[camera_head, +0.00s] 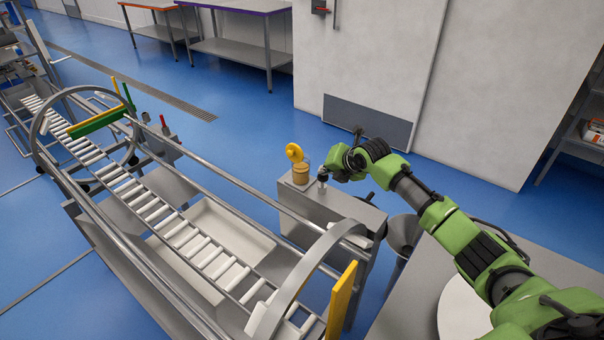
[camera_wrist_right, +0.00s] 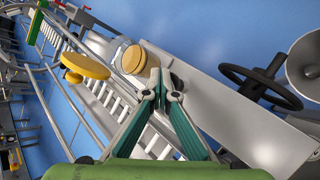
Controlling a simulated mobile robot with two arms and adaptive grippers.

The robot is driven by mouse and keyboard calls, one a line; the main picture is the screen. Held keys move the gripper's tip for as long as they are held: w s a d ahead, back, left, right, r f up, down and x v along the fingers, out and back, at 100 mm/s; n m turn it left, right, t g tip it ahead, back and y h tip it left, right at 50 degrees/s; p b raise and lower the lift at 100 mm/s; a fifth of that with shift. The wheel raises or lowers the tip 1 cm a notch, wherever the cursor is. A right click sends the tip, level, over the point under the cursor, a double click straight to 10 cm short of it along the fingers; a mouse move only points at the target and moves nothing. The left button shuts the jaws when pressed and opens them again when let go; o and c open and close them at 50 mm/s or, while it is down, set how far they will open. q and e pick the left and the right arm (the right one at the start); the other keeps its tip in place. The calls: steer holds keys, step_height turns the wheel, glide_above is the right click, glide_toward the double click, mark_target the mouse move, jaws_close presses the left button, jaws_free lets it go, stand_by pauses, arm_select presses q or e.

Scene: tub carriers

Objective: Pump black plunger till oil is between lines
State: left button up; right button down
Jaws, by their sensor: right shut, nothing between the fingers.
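The black plunger (camera_head: 322,179) stands on top of a grey metal cabinet, with a pale collar beneath it. Beside it is a small amber oil jar (camera_head: 300,175) with a yellow lid (camera_head: 294,152) swung up; the jar (camera_wrist_right: 134,60) and lid (camera_wrist_right: 85,66) also show in the wrist view. The oil level and lines are too small to make out. My right gripper (camera_head: 329,172) is shut and empty, right at the plunger's top; I cannot tell whether it touches. In the wrist view its fingertips (camera_wrist_right: 164,84) meet and largely hide the plunger. My left gripper is not in view.
The grey cabinet (camera_head: 340,203) stands against the roller conveyor (camera_head: 205,255) and its rails. A black handwheel (camera_wrist_right: 262,84) sits on the cabinet's side. A grey table with a round white plate (camera_head: 462,312) is at front right. Blue floor lies open behind.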

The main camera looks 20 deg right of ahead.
mark_target(325, 177)
steer(key=shift+s+f+b, duration=0.1)
steer(key=shift+f+b, duration=0.25)
steer(key=shift+f, duration=0.35)
steer(key=shift+r, duration=0.1)
steer(key=shift+r+p, duration=1)
steer(key=shift+r, duration=0.35)
step_height(325, 177, up, 6)
steer(key=p, duration=0.4)
steer(key=shift+p, duration=0.4)
